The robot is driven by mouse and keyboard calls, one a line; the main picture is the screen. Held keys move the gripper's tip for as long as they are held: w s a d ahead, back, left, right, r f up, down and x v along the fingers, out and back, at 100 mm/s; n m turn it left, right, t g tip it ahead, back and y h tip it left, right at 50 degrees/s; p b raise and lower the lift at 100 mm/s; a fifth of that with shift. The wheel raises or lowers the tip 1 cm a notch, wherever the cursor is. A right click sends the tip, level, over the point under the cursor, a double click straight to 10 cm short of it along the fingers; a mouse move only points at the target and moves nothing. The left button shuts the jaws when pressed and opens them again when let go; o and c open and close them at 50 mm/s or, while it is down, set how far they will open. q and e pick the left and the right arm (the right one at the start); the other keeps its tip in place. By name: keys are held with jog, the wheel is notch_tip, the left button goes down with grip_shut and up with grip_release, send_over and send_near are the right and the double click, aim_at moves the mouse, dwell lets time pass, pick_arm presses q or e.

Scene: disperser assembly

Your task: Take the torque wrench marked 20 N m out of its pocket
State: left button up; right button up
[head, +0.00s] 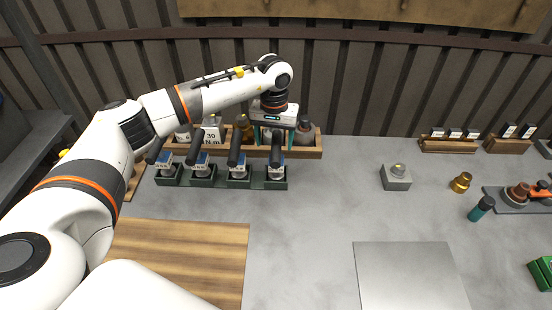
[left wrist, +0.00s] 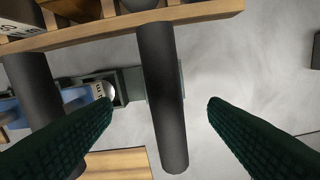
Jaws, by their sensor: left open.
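Several torque wrenches with dark upright handles and blue-and-white heads stand in a row of dark green pockets (head: 222,183) in the head view. The rightmost wrench (head: 276,158) is under my left gripper (head: 273,134). In the left wrist view, a dark handle (left wrist: 162,95) stands between the two green ridged fingers of my left gripper (left wrist: 159,104), with clear gaps to both. The gripper is open and empty. Another wrench (left wrist: 35,90) shows at the left there. The markings on the wrench heads are too small to read, so I cannot tell which is 20 N m. My right gripper is out of view.
A wooden board (head: 190,255) lies in front. A grey block (head: 396,178) and a metal plate (head: 410,277) lie to the right. The worktop between is clear.

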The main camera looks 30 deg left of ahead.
pick_arm(q)
jog(key=shift+f, duration=0.7)
jog(key=f+p, duration=0.2)
jog(key=f, duration=0.2)
jog(key=shift+d+f+p, duration=0.15)
jog(key=shift+d+p, duration=0.1)
jog(key=shift+p, duration=0.15)
jog(key=shift+w+f, duration=0.1)
jog(key=shift+f, duration=0.3)
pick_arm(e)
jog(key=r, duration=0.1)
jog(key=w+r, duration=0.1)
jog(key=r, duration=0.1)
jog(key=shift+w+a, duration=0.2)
pick_arm(q)
jog(key=c, duration=1.2)
jog(key=shift+c, duration=1.2)
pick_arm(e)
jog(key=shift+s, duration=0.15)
pick_arm(q)
jog(key=shift+w+r, duration=0.1)
jog(key=shift+r, duration=0.05)
